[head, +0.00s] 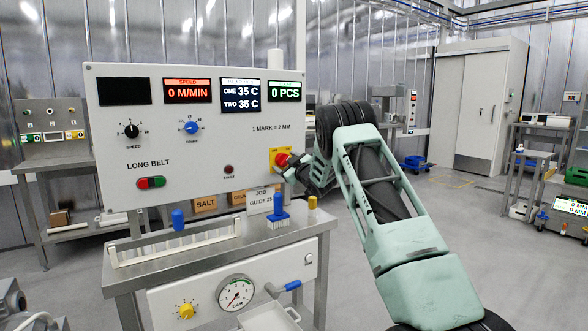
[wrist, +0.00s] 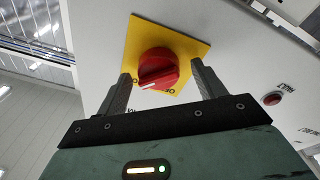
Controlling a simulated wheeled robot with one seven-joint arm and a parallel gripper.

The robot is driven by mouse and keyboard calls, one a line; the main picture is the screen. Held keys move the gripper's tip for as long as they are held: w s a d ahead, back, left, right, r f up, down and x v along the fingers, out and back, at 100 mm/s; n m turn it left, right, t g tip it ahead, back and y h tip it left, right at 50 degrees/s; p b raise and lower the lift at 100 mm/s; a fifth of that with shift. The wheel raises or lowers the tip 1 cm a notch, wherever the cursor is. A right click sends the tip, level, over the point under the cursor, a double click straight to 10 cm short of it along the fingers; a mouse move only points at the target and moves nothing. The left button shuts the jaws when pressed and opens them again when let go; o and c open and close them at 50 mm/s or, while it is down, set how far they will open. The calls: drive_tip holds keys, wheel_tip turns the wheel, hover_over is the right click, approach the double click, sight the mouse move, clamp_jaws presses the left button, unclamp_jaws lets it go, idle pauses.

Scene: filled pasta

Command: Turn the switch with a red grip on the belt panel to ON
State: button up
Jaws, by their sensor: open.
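The switch with a red grip (wrist: 158,68) sits on a yellow plate (wrist: 190,46) in the wrist view. In the head view the red grip (head: 283,159) shows at the lower right of the white belt panel (head: 205,135), marked LONG BELT. My gripper (wrist: 161,70) is open, with one finger on each side of the red grip. I cannot tell if the fingers touch it. A white mark shows on the grip, near its lower edge. Plate lettering is partly hidden and looks upside down in the wrist view, so I cannot read the setting. My gripper (head: 305,170) also shows in the head view.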

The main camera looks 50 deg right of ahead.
drive_tip(key=b+v, duration=0.1)
drive_tip(key=v, duration=1.6)
drive_tip(key=shift+f, duration=0.15)
